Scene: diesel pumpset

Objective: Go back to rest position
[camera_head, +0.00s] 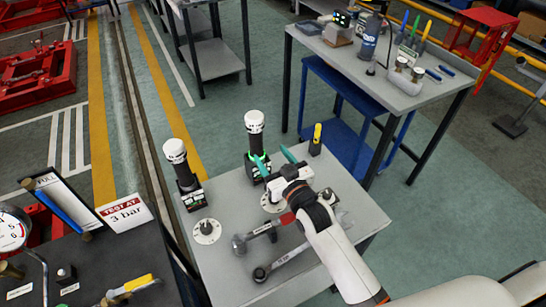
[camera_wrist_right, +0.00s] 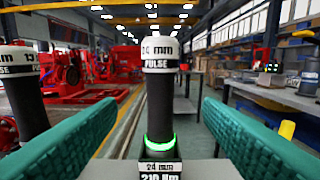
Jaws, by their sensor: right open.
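My right gripper (camera_head: 274,160) is over the grey table, open, with its teal fingers apart. In the right wrist view its two fingers (camera_wrist_right: 165,140) stand left and right of the black and white 24 mm pulse tool (camera_wrist_right: 160,95). That tool has a lit green ring and stands upright in a base marked 24 mm, 210 Nm. In the head view the same tool (camera_head: 255,135) is just beyond the fingers. I cannot tell whether the fingers touch it; nothing is visibly gripped. My left gripper is not in view.
A second pulse tool (camera_head: 180,165) stands to the left on the grey table (camera_head: 225,265). Wrenches (camera_head: 280,262), a round disc (camera_head: 207,231) and a yellow-topped tool (camera_head: 316,138) are near my right arm. A bench (camera_head: 400,95) with tools stands behind. Green floor (camera_head: 450,200) is clear at right.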

